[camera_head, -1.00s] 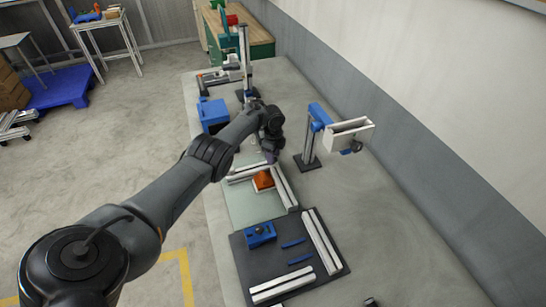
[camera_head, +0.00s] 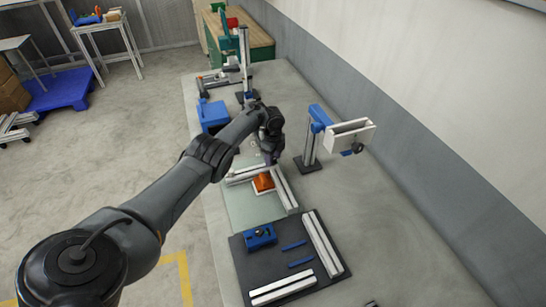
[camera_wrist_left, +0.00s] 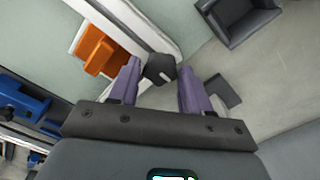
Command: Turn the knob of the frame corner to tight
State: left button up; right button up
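The frame corner (camera_head: 285,188) is two pale rails meeting in an L on a light green mat, with an orange block (camera_head: 263,182) in its inner angle. In the left wrist view the orange block (camera_wrist_left: 98,50) lies left of my fingers and a pale rail (camera_wrist_left: 128,18) runs behind them. A dark knob (camera_wrist_left: 159,69) shows between the two purple fingertips of my left gripper (camera_wrist_left: 158,65), with a gap on the right; contact on the left cannot be told. The left gripper (camera_head: 270,158) is open over the corner in the head view, hiding the knob there. My right gripper is not in view.
A dark board (camera_head: 240,250) in front holds a blue block (camera_head: 260,237), blue strips and loose rails. A post with a white box (camera_head: 350,135) stands to the right near the wall. A blue bin (camera_head: 213,115) lies behind my left arm.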

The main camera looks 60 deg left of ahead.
pick_arm(q)
jog(key=shift+o, duration=1.4)
jog(key=shift+r, duration=0.1)
notch_tip(320, 180, up, 11)
jog(key=p, duration=0.3)
jog(key=shift+f, duration=0.2)
